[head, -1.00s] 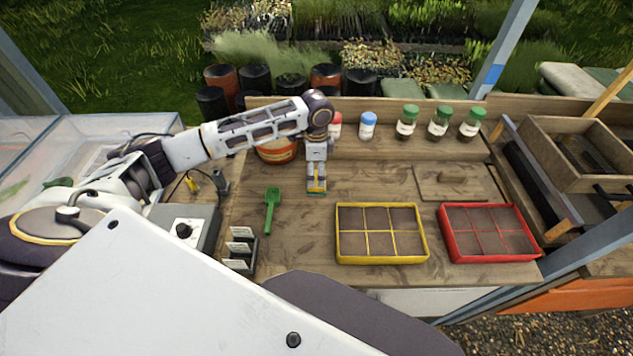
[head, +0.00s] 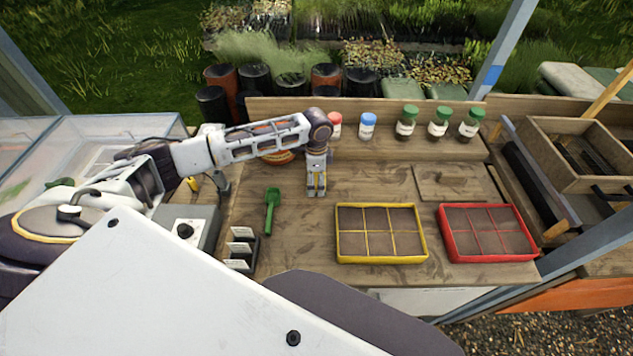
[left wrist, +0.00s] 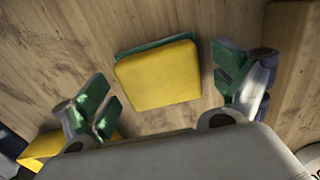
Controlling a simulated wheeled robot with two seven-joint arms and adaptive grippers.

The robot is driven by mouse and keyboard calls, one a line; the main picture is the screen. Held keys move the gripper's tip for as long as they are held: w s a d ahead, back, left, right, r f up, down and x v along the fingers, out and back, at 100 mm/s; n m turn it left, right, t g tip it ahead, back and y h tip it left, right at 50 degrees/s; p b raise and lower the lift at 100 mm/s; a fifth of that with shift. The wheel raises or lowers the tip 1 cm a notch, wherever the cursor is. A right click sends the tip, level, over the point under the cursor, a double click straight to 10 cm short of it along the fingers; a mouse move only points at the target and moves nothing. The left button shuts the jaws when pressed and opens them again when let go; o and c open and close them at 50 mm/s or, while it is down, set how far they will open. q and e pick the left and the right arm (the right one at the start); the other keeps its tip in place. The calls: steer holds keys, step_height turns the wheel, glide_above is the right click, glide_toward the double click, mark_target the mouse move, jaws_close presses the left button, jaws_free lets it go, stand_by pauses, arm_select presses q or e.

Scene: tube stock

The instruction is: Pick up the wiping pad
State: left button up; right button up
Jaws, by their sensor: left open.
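The wiping pad (left wrist: 158,76) is a yellow block with a green layer showing along its far edge. In the left wrist view it lies on the wooden bench between the spread fingers of my left gripper (left wrist: 165,98), with a gap to each finger. In the head view my left gripper (head: 316,191) points down at the bench behind the yellow tray, and it hides most or all of the pad there. My left gripper is open and holds nothing. My right gripper is not in view.
A green scoop (head: 271,210) lies left of the gripper. A yellow-rimmed tray (head: 426,240) and a red-rimmed tray (head: 534,250) stand to the right. Lidded jars (head: 367,126) and an orange pot (head: 277,158) stand behind. A wooden board (head: 455,184) lies at right.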

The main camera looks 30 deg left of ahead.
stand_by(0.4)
arm_select(q)
steer(key=c, duration=1.1)
steer(key=shift+r+b, duration=0.35)
steer(key=shift+r, duration=4.65)
steer(key=o, duration=0.3)
steer(key=shift+c, duration=1)
